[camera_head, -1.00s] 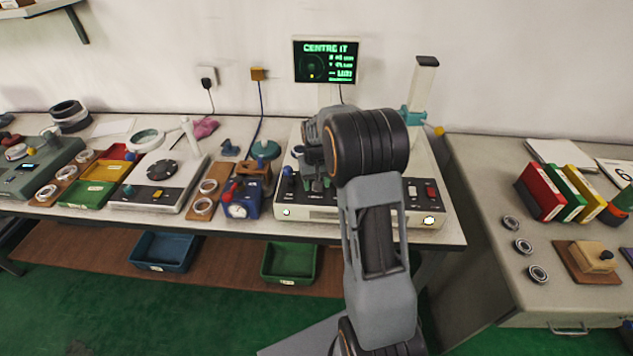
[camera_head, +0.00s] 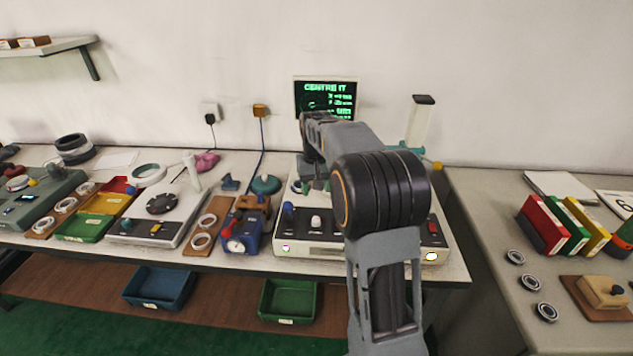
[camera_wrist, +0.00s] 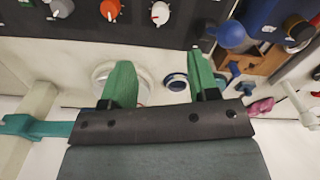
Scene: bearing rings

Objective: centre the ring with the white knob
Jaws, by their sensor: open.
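The white knob (camera_head: 316,222) stands on the dark front panel of the pale machine (camera_head: 300,249); it also shows in the wrist view (camera_wrist: 160,12). My gripper (camera_wrist: 163,78) is open and empty, its two green fingers apart above the machine top, away from the knob. In the wrist view, a small dark-rimmed round piece (camera_wrist: 176,82) lies between the fingers. A larger pale round piece (camera_wrist: 103,72) is partly hidden behind the left finger; I cannot tell which is the ring. The screen (camera_head: 318,90) reads "CENTRE IT", its lower part covered by my arm.
A blue-ball lever (camera_head: 288,208) and an orange knob (camera_wrist: 110,9) flank the white knob. A blue gauge box (camera_head: 240,236) stands left of the machine. A clear upright column with a dark cap (camera_head: 423,100) rises behind it. Loose bearings (camera_head: 530,282) lie on the right bench.

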